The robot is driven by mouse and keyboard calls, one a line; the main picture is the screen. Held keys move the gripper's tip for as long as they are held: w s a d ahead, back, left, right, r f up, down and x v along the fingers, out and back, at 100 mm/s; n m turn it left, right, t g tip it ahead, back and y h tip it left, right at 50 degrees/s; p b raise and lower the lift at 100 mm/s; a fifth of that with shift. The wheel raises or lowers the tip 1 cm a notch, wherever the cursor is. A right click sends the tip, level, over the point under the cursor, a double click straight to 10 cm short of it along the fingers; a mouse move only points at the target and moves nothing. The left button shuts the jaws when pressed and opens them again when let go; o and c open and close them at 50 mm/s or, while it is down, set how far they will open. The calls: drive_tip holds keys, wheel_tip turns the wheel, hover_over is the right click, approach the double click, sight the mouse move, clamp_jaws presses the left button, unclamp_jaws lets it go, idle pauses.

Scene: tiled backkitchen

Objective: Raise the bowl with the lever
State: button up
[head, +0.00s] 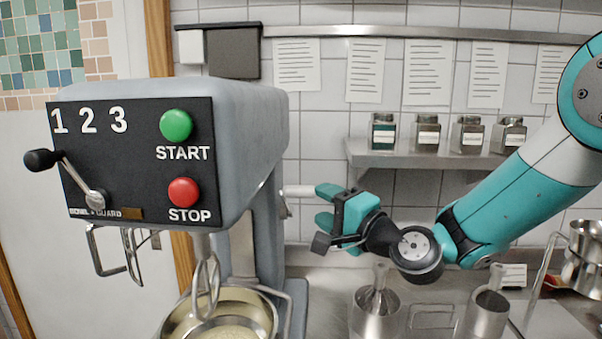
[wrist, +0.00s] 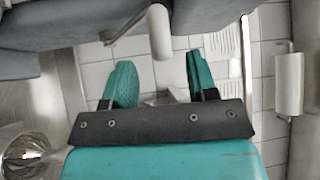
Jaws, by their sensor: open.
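A grey mixer (head: 245,110) stands at the left with its steel bowl (head: 178,325) low under a whisk (head: 206,285). A pale lever handle (head: 297,190) sticks out from the right side of its column. In the wrist view the handle (wrist: 159,30) points down between the lines of my two fingers. My gripper (head: 324,206) is open, its teal fingers apart, just right of the handle's end. It also shows in the wrist view (wrist: 160,66), with nothing clasped between the fingers. Whether a finger touches the handle I cannot tell.
The front panel has a black-knobbed lever (head: 67,177), a green START button (head: 176,125) and a red STOP button (head: 184,192). Steel vessels (head: 376,310) stand on the counter below my arm. A wall shelf (head: 430,159) with several jars is behind.

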sight(307, 194)
drive_tip(key=p+x, duration=0.3)
drive_tip(key=x, duration=0.3)
drive_tip(key=shift+a+r, duration=0.1)
drive_tip(key=shift+r, duration=0.1)
drive_tip(key=shift+w+a+f+p, duration=0.1)
drive_tip(key=shift+w+a+p, duration=0.2)
drive_tip(key=shift+w+p, duration=0.1)
clamp_jaws()
